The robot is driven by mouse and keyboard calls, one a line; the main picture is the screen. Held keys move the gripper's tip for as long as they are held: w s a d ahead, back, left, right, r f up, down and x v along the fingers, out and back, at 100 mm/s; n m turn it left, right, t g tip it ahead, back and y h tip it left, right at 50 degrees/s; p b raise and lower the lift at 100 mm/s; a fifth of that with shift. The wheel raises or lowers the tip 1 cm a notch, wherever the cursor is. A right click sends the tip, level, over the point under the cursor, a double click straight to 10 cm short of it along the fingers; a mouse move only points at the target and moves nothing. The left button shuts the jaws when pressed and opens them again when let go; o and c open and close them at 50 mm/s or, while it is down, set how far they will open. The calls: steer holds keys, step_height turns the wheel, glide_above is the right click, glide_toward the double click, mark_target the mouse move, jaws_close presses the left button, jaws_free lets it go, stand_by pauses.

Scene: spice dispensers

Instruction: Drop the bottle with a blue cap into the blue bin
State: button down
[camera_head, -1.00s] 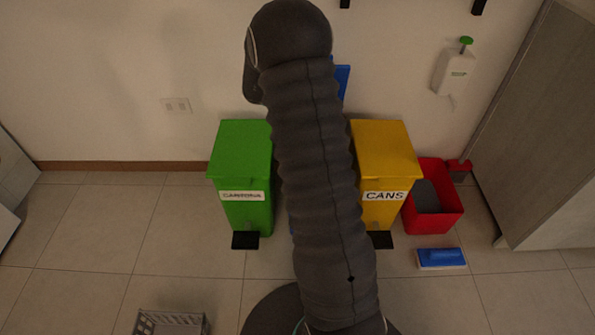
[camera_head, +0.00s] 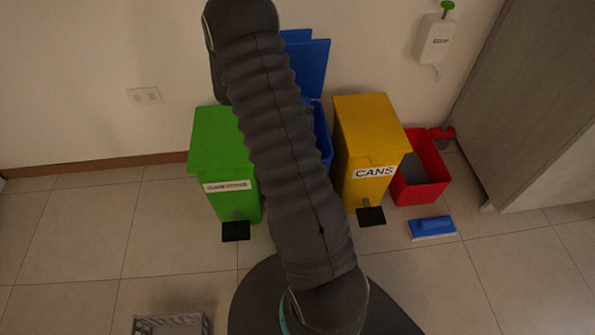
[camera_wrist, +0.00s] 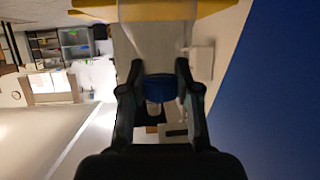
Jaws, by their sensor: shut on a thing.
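In the wrist view my gripper (camera_wrist: 160,100) is shut on the bottle with a blue cap (camera_wrist: 160,87). The blue cap shows between the two fingers, with a pale part just below it; most of the bottle is hard to make out. In the head view the blue bin (camera_head: 323,140) stands between the green and yellow bins, its lid (camera_head: 308,65) raised. My arm covers much of this bin, and my gripper and the bottle are hidden there. A large blue surface (camera_wrist: 275,90) fills the right of the wrist view, seemingly the bin's lid.
A green bin (camera_head: 222,150) stands left of the blue bin. A yellow bin (camera_head: 368,140) labelled CANS stands right of it, with a red bucket (camera_head: 420,175) beyond. A blue brush-like thing (camera_head: 432,227) and a grey crate (camera_head: 170,324) are on the floor.

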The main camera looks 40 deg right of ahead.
steer(key=shift+f, duration=0.45)
steer(key=c, duration=0.7)
jaws_free()
steer(key=shift+c, duration=0.2)
steer(key=shift+a+r, duration=0.1)
steer(key=v, duration=1.1)
steer(key=shift+w+a, duration=0.25)
steer(key=shift+a, duration=0.05)
steer(key=shift+r, duration=0.1)
